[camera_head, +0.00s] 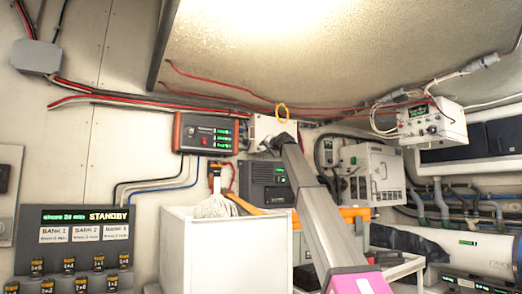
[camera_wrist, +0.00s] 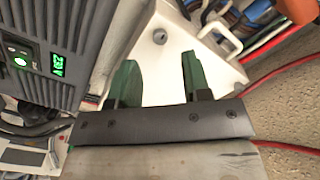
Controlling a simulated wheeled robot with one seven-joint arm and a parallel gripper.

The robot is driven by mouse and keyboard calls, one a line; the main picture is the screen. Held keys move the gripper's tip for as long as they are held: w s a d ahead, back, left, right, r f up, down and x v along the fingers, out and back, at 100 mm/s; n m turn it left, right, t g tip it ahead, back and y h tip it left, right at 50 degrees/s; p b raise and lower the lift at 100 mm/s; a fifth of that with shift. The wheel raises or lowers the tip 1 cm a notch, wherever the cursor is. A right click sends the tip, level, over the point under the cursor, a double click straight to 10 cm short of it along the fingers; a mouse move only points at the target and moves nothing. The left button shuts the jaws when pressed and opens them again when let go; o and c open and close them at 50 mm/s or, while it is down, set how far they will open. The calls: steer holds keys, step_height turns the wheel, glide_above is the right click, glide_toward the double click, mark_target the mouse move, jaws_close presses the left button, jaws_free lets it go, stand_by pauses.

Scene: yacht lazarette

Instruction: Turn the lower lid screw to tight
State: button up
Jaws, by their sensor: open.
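A white box (camera_head: 262,126) is mounted on the back wall, right of a grey-and-red display unit. My gripper (camera_head: 273,143) is at its front and hides part of it; no screw shows clearly in the head view. In the wrist view, a white lid-like face (camera_wrist: 163,88) lies beyond my gripper (camera_wrist: 159,65), whose two green fingers are apart with nothing between them. One grey round screw head (camera_wrist: 160,37) shows on this face, past the fingertips and roughly in line with the gap. I cannot tell its turn or whether it is the lower one.
The display unit (camera_head: 206,133) is close on the left. A dark grey unit (camera_head: 266,181) with a green display is below; it also fills the wrist view's left side (camera_wrist: 45,60). Red cables (camera_wrist: 285,64) and a white handle-like bracket (camera_wrist: 222,38) are near my gripper.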

mark_target(260, 148)
steer(key=x, duration=0.4)
steer(key=shift+w+a, duration=0.25)
steer(key=shift+w, duration=0.1)
jaws_close()
